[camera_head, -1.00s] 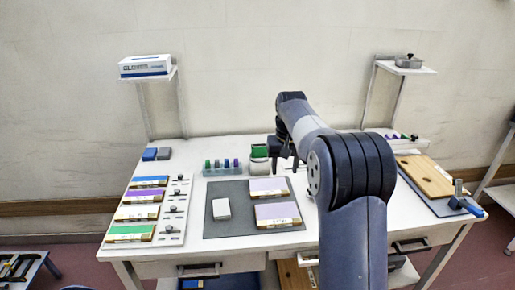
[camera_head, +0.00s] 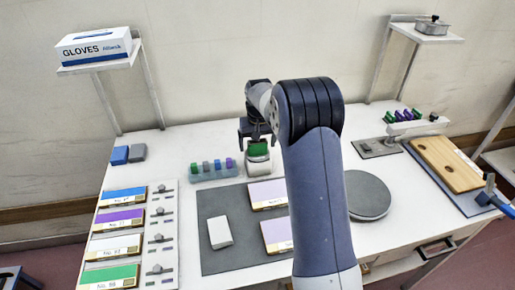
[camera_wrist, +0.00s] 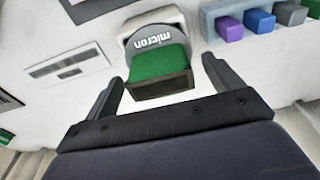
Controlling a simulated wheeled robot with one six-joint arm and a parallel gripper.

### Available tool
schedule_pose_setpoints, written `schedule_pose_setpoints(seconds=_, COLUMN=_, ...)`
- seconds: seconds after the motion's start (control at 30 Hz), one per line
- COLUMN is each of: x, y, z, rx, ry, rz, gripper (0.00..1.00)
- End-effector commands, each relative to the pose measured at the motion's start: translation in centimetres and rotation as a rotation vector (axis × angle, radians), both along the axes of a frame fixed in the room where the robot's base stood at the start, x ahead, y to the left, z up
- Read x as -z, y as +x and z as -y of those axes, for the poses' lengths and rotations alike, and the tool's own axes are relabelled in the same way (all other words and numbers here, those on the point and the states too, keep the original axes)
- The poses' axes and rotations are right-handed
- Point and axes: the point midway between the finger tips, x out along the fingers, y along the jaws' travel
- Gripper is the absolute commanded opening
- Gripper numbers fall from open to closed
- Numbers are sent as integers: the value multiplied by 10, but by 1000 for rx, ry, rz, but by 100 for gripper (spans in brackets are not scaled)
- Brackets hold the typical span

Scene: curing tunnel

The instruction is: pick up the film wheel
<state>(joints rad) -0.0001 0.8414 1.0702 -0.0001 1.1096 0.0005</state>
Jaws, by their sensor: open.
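A green block on a pale grey rounded body marked "micron" (camera_wrist: 157,62) appears to be the film wheel. In the head view this green-topped item (camera_head: 257,150) stands at the back middle of the table, right of a row of small coloured blocks. My gripper (camera_wrist: 166,92) is open, with one finger on each side of the green block's near end in the wrist view. In the head view my gripper (camera_head: 255,130) is at the item, partly hiding it. I cannot tell whether the fingers touch it.
Small coloured blocks in a pale holder (camera_head: 213,171) stand close on the left. A grey mat (camera_head: 215,262) with panels lies in front. A round grey disc (camera_head: 368,194) is partly hidden by my arm. A wooden board (camera_head: 445,165) lies at the right.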

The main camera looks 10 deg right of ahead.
Motion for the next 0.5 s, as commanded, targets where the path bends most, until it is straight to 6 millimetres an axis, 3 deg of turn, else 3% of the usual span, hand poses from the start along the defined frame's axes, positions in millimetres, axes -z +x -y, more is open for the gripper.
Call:
schedule_pose_setpoints(seconds=0.2, x=1, y=0, z=0, rx=0, ry=0, rz=0, gripper=86)
schedule_pose_setpoints(seconds=0.5, x=0, y=0, z=0, rx=0, ry=0, rz=1, gripper=61)
